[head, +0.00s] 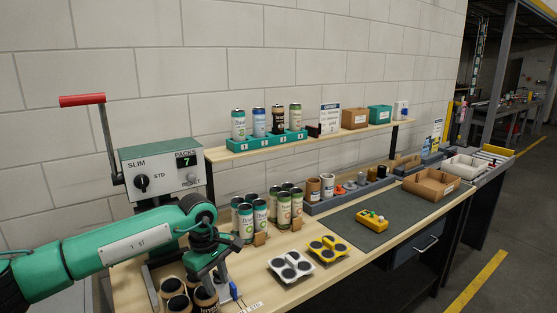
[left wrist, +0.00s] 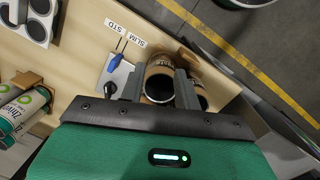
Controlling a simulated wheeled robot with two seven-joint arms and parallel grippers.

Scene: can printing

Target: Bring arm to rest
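My left arm comes in from the left in the head view, and its gripper (head: 215,272) points down at the bench's near left corner. In the left wrist view the two grey fingers of my left gripper (left wrist: 160,92) stand apart on either side of a brown-sleeved can (left wrist: 160,68) with a dark open top. Whether they press on it or only flank it cannot be told. More brown cans (head: 172,286) stand close by in the head view. My right gripper is in neither view.
A machine box (head: 162,170) with a red-handled lever (head: 82,100) stands behind my arm. Several tall cans (head: 284,208) stand right of the gripper, with a white four-cup holder (head: 290,278) and a yellow one (head: 328,248) nearby. The green mat (head: 350,228) has free room.

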